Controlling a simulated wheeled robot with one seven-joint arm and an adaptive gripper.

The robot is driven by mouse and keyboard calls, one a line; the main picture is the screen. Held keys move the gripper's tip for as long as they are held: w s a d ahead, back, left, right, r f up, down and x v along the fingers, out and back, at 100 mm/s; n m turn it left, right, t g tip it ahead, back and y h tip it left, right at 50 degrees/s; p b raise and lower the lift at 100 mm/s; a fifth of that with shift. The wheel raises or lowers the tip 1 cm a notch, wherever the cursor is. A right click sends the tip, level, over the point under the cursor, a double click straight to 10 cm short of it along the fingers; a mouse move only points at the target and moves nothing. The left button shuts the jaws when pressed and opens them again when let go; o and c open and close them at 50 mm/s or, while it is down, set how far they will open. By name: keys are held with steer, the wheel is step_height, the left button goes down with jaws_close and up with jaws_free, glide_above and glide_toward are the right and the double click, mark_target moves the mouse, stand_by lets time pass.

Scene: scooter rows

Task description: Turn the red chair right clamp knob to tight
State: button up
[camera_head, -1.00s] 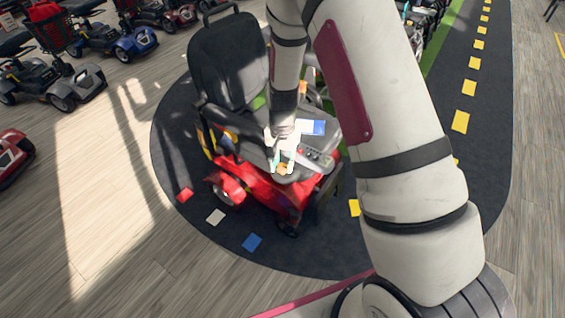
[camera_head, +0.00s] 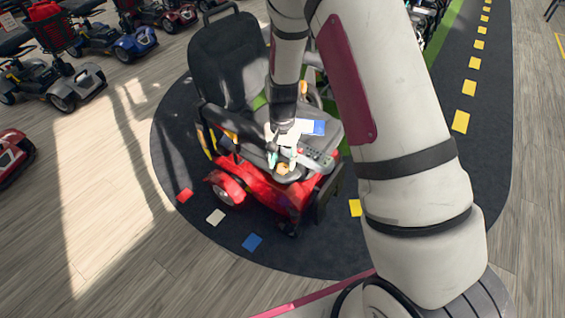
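The red chair (camera_head: 255,183), a power chair with a black seat back, stands on the dark mat in the middle of the view. My gripper (camera_head: 282,163) points down over the front of the seat, its pale fingers at a small orange knob (camera_head: 283,169). The knob sits beside the grey control panel (camera_head: 318,157) on the armrest. Whether the fingers touch or grip it is too small to tell. Another orange part (camera_head: 303,88) shows farther back, partly behind my arm. Which one is the right clamp knob is not clear.
A blue and white card (camera_head: 312,127) lies by the gripper. Scooters (camera_head: 125,40) stand in rows at the left. Coloured squares (camera_head: 252,242) lie on the mat (camera_head: 180,150). My arm hides the chair's right side. Wood floor at the lower left is clear.

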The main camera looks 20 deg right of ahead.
step_height(320, 180, up, 10)
steer(key=shift+r, duration=0.15)
stand_by(0.6)
step_height(320, 180, up, 10)
steer(key=n+p, duration=0.1)
steer(key=p, duration=0.1)
glide_above(283, 166)
steer(key=s, duration=0.5)
steer(key=s+r+n+t+p, duration=0.2)
steer(key=s+r, duration=0.5)
steer(key=r, duration=0.2)
steer(key=s+r+n+t+p, duration=0.1)
steer(key=s+r, duration=0.4)
steer(key=s, duration=0.5)
steer(key=s+r+n+t+p, duration=0.1)
steer(key=s+r+n+p, duration=0.3)
steer(key=s, duration=0.6)
step_height(283, 166, up, 2)
steer(key=shift+r, duration=0.15)
